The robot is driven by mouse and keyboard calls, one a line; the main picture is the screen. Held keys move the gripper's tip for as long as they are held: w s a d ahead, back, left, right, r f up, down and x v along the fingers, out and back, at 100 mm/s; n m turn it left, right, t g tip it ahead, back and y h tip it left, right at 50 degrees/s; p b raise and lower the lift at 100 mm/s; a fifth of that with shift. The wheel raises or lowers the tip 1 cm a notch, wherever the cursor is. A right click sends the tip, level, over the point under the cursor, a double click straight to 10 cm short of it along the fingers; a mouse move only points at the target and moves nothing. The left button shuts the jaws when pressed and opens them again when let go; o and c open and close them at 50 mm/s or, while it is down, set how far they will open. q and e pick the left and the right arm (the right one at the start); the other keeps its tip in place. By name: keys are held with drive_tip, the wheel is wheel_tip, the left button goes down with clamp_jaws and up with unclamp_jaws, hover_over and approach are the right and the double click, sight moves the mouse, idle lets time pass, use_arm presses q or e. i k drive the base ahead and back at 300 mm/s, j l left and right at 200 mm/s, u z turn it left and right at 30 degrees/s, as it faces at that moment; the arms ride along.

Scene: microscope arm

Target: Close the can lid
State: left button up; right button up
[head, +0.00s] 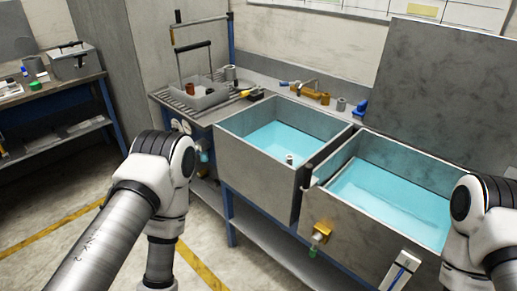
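A large flat grey panel (440,85), which looks like a raised lid, stands tilted up behind the right-hand grey tank (345,205). That tank is open at the top and shows blue liquid inside. I cannot make out a separate can with certainty. My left arm shows at the left and my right arm at the right edge, but neither gripper is in the picture. My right arm covers part of the right tank's right end.
A second open tank (255,165) with blue liquid stands left of it. A brass valve (323,230) juts from the right tank's front. A grey tray (203,95) and small fittings lie on the bench behind. A side table (50,95) stands far left; floor between is clear.

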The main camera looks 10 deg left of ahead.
sight(24, 46)
drive_tip(key=u, duration=1.8)
drive_tip(key=i+u, duration=0.4)
drive_tip(key=i, duration=1.45)
drive_tip(key=i+j, duration=0.05)
drive_tip(key=j, duration=0.05)
